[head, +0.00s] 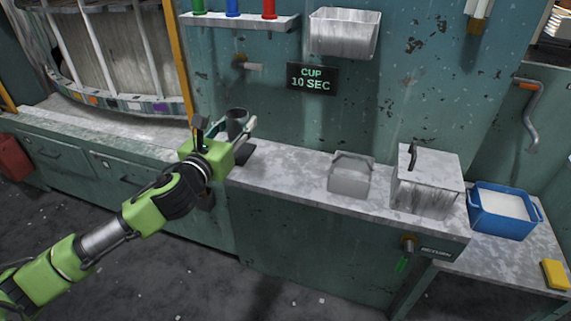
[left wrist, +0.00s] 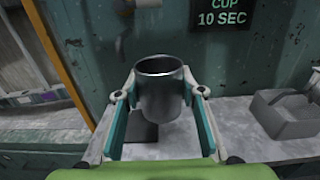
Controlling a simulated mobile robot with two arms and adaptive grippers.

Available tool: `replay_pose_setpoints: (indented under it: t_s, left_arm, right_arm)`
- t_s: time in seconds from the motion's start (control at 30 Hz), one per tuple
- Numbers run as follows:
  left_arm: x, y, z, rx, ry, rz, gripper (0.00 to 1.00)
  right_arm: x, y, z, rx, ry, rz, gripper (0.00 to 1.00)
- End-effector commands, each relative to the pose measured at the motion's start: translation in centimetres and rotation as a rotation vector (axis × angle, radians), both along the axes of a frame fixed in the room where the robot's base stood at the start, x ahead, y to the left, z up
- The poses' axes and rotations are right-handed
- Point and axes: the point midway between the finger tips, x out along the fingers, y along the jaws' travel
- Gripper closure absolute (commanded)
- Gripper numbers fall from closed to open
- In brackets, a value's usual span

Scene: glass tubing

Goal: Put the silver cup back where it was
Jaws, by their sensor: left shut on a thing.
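The silver cup (left wrist: 160,92) is upright between the fingers of my left gripper (left wrist: 160,118), which is shut on it. In the head view the cup (head: 237,122) shows as a dark metal cup above the left part of the counter (head: 285,178). The left gripper (head: 240,135) hides part of it there. I cannot tell how far the cup is above the counter. My right gripper is not in view.
A grey handled basket (head: 350,174) and a lidded metal box (head: 428,180) stand right on the counter. A blue tub (head: 503,211) and yellow sponge (head: 555,274) are farther right. A "CUP 10 SEC" sign (head: 312,79) and spout (head: 248,64) are on the wall.

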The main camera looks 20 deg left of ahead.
Motion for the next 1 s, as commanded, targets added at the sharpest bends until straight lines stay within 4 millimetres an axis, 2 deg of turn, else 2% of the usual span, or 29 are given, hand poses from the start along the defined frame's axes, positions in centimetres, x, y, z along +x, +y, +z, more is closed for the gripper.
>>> replay_pose_setpoints:
  t_s: [0.03, 0.3, 0.4, 0.5, 0.83, 1.0]
  left_arm:
    - [0.5, -1.1, -0.3, -0.008, -0.001, -0.001, 0.90]
    - [2.8, -6.4, -2.9, -0.006, -0.001, -0.002, 0.90]
    - [3.5, -7.8, -5.3, -0.005, 0.002, 0.000, 0.90]
    - [4.0, -8.9, -6.9, -0.004, 0.002, 0.001, 0.90]
    - [4.8, -10.7, -9.2, 0.000, 0.001, 0.000, 0.90]
    - [4.7, -10.6, -11.8, -0.001, 0.002, 0.001, 0.90]
  right_arm:
    - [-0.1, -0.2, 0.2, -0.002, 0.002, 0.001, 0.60]
    - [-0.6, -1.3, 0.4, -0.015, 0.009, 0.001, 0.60]
    - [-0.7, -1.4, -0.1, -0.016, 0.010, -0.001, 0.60]
    - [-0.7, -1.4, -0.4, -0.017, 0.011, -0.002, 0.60]
    - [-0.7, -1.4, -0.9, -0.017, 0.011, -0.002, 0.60]
    - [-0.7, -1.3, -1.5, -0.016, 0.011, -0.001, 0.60]
